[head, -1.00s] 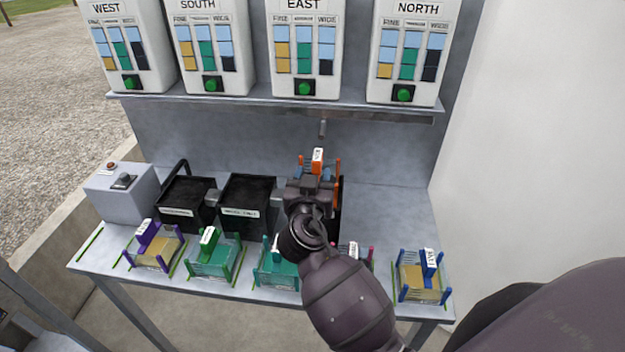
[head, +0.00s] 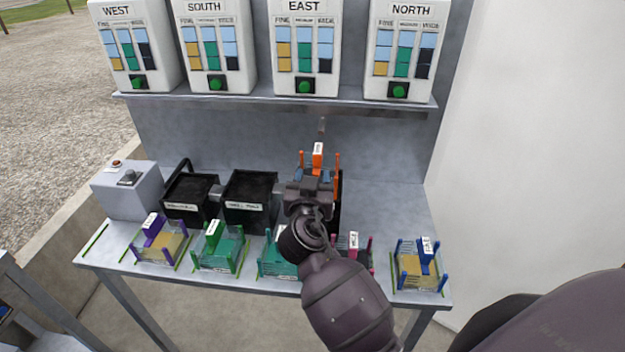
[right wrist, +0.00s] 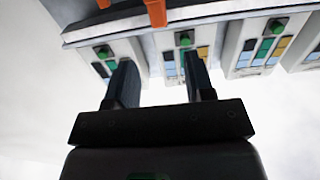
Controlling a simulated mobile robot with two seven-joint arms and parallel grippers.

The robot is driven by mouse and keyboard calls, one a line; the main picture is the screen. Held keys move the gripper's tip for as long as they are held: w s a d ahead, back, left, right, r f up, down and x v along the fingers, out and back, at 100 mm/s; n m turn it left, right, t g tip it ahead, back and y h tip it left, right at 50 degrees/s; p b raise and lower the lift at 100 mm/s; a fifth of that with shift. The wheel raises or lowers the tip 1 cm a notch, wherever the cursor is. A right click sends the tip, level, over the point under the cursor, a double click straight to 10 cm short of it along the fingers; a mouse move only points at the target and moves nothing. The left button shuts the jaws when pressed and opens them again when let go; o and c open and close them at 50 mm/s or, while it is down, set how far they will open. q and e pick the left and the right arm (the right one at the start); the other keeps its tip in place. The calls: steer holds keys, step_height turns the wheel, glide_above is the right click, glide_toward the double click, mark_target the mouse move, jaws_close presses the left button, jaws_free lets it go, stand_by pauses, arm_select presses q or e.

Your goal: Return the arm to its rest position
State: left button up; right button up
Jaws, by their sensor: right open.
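My right arm comes in from the lower right of the head view. Its gripper (head: 312,180) is over the bench, just in front of a tote with orange posts and a white label (head: 318,155). In the right wrist view the two dark fingers of the gripper (right wrist: 163,88) stand apart with nothing between them. An orange part (right wrist: 156,12) shows beyond them at the top edge, clear of the fingers. The arm hides part of the bench and of the totes behind it. My left gripper is not in view.
The bench (head: 400,205) carries a row of small totes along its front, such as a purple one (head: 160,240) and a blue one (head: 420,266). Black bins (head: 250,195) and a grey switch box (head: 127,190) stand at the left. A shelf (head: 190,98) with white dispensers runs above.

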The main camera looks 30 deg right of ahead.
stand_by(0.4)
steer(key=s+a+f+n+t+y, duration=0.1)
steer(key=s+a+f+n+y, duration=0.1)
steer(key=a+f+n+y, duration=0.45)
steer(key=s+d+f+g+y, duration=0.2)
steer(key=s+d+f, duration=0.1)
steer(key=s+f, duration=0.5)
steer(key=s+d+f+n+g+y, duration=0.1)
steer(key=s+d+f+g, duration=0.1)
steer(key=s+f, duration=0.6)
steer(key=s+d, duration=0.1)
steer(key=s, duration=0.4)
steer(key=shift+s+f+y, duration=0.25)
steer(key=shift+f+y, duration=0.1)
steer(key=shift+f, duration=0.05)
steer(key=shift+n, duration=0.25)
